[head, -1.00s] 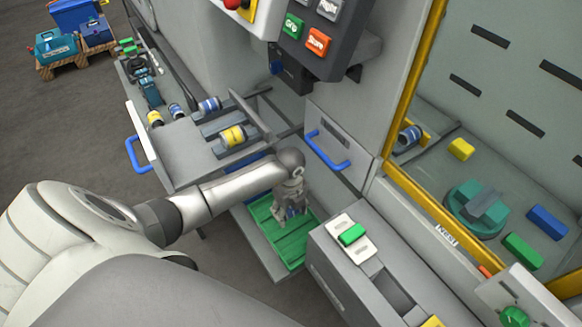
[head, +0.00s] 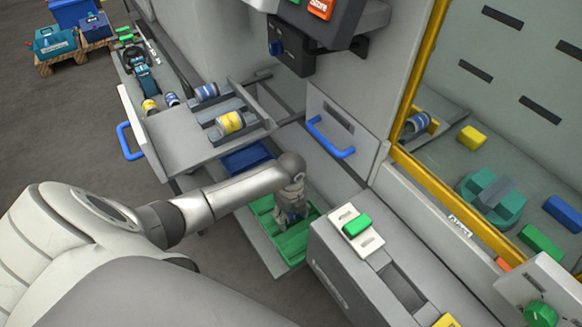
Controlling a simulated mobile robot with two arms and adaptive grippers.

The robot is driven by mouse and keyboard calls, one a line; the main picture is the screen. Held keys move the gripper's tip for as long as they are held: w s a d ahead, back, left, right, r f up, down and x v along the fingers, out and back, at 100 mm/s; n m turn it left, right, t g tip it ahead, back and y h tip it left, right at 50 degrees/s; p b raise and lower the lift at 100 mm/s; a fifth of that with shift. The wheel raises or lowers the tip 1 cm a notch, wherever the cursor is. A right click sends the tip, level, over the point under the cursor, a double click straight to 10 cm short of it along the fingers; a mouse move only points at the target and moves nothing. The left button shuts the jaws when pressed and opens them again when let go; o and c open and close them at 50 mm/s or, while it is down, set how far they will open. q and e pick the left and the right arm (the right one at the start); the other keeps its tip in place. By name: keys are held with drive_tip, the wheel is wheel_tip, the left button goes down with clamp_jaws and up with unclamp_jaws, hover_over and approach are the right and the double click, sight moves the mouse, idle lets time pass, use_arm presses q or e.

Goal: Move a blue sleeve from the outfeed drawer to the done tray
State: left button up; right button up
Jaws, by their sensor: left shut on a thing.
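My left gripper (head: 291,216) points down over the green tray (head: 287,247), which I take as the done tray. It is shut on a sleeve with a little blue showing, mostly hidden by the fingers. I cannot tell whether the sleeve touches the tray floor. The pulled-out grey drawer (head: 180,143) with a blue handle holds a blue-banded sleeve (head: 206,92) and a yellow-banded sleeve (head: 230,122). My right gripper is out of view.
A blue tray (head: 246,158) lies behind the green one, partly under my arm. A grey box with a green button (head: 357,224) stands close on the right. More sleeves lie beyond the open drawer.

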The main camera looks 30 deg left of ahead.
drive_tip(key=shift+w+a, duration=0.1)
use_arm(q)
drive_tip(key=o, duration=1.2)
drive_tip(key=shift+o, duration=0.3)
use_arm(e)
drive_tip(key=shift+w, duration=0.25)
use_arm(q)
wheel_tip(320, 180, up, 12)
